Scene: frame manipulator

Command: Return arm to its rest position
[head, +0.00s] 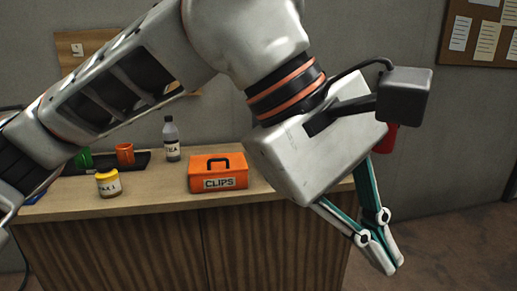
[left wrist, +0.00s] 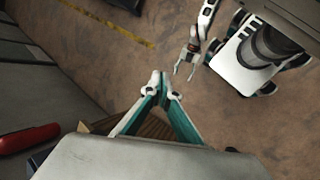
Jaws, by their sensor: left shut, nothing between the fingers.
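My left gripper (head: 394,268) hangs at the right of the head view, beyond the cabinet's right end, pointing down. Its teal fingers meet at the tips with nothing between them. In the left wrist view its tips (left wrist: 159,76) are together at the centre. My right gripper (left wrist: 184,74) shows small in the left wrist view, above the floor, with its two fingers apart and nothing seen between them. The right arm is not in the head view.
A wooden cabinet (head: 120,204) carries an orange CLIPS box (head: 218,172), a bottle (head: 171,140), a yellow jar (head: 108,183), an orange mug (head: 125,153) and a green mug (head: 83,158) at a dark tray. A red object (head: 390,139) shows behind my left wrist. Open floor (head: 450,240) lies right.

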